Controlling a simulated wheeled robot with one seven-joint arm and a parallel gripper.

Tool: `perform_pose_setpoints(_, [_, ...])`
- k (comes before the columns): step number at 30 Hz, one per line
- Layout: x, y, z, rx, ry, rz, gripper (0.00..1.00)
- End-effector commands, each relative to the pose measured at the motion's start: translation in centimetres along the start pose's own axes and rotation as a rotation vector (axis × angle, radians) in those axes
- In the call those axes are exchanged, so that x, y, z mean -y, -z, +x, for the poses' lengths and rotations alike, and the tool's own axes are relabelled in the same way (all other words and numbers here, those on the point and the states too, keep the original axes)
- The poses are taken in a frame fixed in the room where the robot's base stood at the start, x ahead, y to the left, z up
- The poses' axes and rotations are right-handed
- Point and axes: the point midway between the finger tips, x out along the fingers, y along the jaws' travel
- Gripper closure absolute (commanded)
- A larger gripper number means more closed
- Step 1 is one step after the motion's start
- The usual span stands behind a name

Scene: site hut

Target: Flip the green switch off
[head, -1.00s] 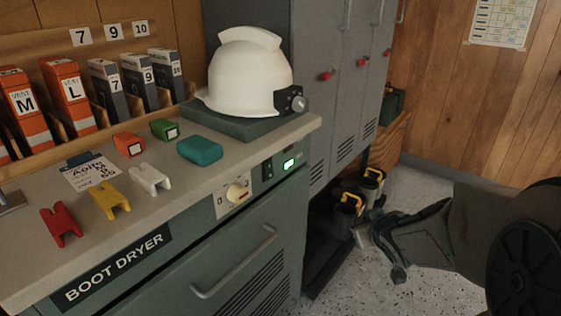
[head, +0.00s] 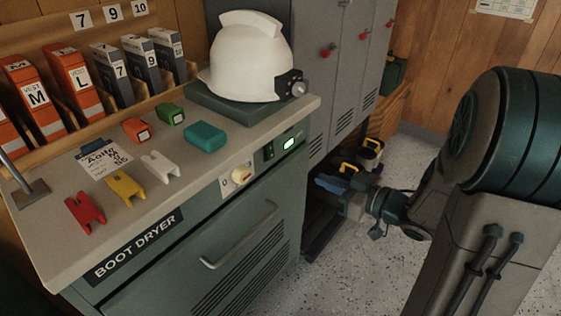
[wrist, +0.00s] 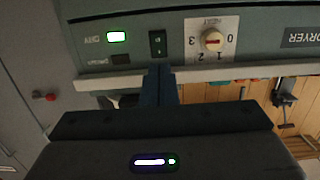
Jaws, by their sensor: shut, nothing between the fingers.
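The green rocker switch (head: 268,152) is on the front panel of the boot dryer (head: 88,280), between the white dial (head: 240,175) and a lit green lamp (head: 289,143). In the wrist view, which is upside down, the switch (wrist: 158,43) is upright, with the lamp (wrist: 117,37) to its left. My gripper (head: 322,183) is shut and empty, in front of the panel and to its right. In the wrist view its closed fingertips (wrist: 160,68) line up with the switch, just below it in the picture.
The counter holds a white helmet (head: 250,62), several coloured clips and small blocks, and a name card (head: 104,158). A long handle (head: 238,240) juts from the dryer's door. Grey lockers (head: 335,70) stand right of the dryer, with boots (head: 365,155) below. The floor on the right is open.

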Motion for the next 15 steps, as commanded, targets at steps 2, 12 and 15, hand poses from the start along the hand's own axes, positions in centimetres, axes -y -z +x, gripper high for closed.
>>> perform_pose_setpoints(2, [0.0, 0.0, 0.0, 0.000, -0.001, -0.001, 1.00])
perform_pose_setpoints(12, [0.1, -0.2, 3.9, 0.001, 0.005, -0.003, 1.00])
perform_pose_setpoints(15, [0.1, -0.2, 6.2, 0.000, 0.004, -0.003, 1.00])
